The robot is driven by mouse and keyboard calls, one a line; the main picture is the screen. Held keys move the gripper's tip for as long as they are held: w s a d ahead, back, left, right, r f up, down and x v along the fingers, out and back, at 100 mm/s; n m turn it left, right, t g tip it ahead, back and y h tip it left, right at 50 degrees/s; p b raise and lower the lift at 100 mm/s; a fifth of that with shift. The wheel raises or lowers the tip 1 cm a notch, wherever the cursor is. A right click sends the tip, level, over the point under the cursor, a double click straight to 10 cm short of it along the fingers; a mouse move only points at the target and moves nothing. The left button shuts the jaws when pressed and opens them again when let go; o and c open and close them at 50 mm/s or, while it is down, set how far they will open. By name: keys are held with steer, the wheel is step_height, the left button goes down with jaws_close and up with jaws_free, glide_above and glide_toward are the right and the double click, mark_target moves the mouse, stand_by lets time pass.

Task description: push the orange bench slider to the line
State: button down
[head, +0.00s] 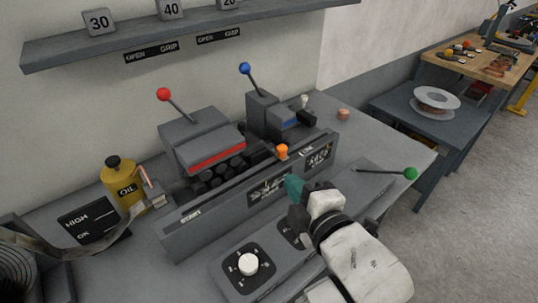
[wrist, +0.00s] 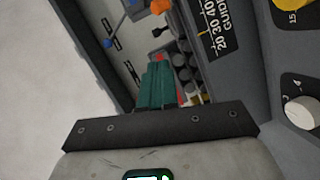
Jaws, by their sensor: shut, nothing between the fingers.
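The orange bench slider (head: 282,151) is a small orange knob on the top edge of the grey bench unit, just left of a small label (head: 307,153) that seems to read LINE. The slider also shows at the top edge of the wrist view (wrist: 160,6), partly cut off. My gripper (head: 293,186) has teal fingers, shut and empty. It is in front of the unit's face, a little below and right of the slider in the head view, with a visible gap. The fingers also show in the wrist view (wrist: 158,83). I cannot make out the line mark itself.
A red-knobbed lever (head: 164,94) and a blue-knobbed lever (head: 244,68) stand behind the unit. A green-knobbed lever (head: 410,173) sticks out at right. A white dial (head: 248,264) is in front. A yellow oil can (head: 122,184) stands at left.

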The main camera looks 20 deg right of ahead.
glide_toward(282, 150)
steer(key=w+a, duration=0.4)
steer(key=w+d, duration=0.1)
steer(key=w+d+f+p, duration=0.1)
steer(key=shift+w+d, duration=0.35)
steer(key=shift+d, duration=0.05)
